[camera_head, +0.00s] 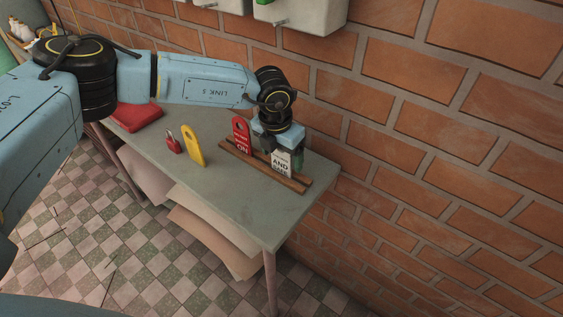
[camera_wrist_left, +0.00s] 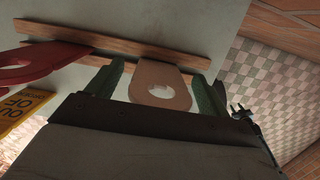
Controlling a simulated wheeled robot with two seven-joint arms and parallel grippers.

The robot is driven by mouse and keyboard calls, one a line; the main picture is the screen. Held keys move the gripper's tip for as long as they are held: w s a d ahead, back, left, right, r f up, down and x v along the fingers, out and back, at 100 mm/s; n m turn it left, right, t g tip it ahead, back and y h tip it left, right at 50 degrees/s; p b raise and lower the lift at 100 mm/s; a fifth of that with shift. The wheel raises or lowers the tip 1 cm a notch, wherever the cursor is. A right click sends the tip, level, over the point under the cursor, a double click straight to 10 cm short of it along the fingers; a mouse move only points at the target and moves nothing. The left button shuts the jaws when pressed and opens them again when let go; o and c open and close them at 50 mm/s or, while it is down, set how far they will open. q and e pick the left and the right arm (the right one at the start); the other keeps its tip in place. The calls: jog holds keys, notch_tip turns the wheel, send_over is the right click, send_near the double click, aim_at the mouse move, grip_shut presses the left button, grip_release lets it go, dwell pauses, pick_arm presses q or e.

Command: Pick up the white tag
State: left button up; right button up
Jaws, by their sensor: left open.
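The white tag (camera_head: 281,164) stands upright in a wooden rack (camera_head: 234,153) on the grey table, with dark lettering on its face. My left gripper (camera_head: 283,157) is above and around its top, pointing down. In the left wrist view the white tag (camera_wrist_left: 160,72), with a hole in it, stands between the two green fingers (camera_wrist_left: 160,85). The fingers are open, with a gap on each side of the tag. My right gripper is in neither view.
A red tag (camera_head: 241,134) stands in the same rack to the left. A yellow tag (camera_head: 193,146), a small red padlock (camera_head: 173,141) and a red case (camera_head: 137,117) are farther left on the table (camera_head: 222,198). A brick wall (camera_head: 400,135) rises close behind the rack.

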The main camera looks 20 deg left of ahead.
pick_arm(q)
jog(key=shift+w+f, duration=0.1)
jog(key=shift+f, duration=0.2)
jog(key=c, duration=1.1)
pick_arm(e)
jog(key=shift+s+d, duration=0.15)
